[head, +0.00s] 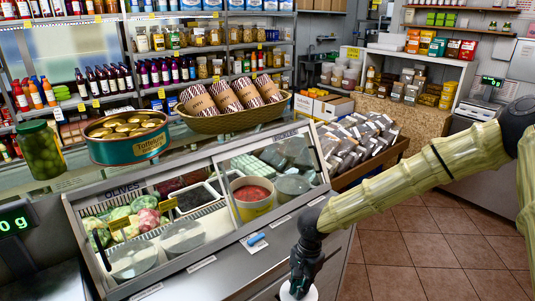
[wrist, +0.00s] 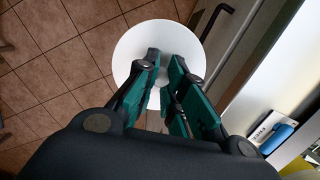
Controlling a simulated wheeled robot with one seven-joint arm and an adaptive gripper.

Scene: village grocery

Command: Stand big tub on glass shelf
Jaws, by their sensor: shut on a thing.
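A white round tub (wrist: 140,48) shows from above in the wrist view as a pale disc under my fingers. Only a sliver of the white tub (head: 297,293) shows at the bottom edge of the head view. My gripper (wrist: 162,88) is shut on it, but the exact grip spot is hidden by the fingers. My gripper (head: 302,280) is low in front of the counter, over the floor side. The glass shelf (head: 80,179) runs along the top of the deli counter, above and behind my gripper to the left.
A jar of olives (head: 40,150), a green toffee tin (head: 127,135) and a wicker basket (head: 235,122) of striped packets stand along the counter top. The sloped glass case (head: 190,222) lies below. A blue-handled item (head: 257,240) sits on the front ledge near my gripper.

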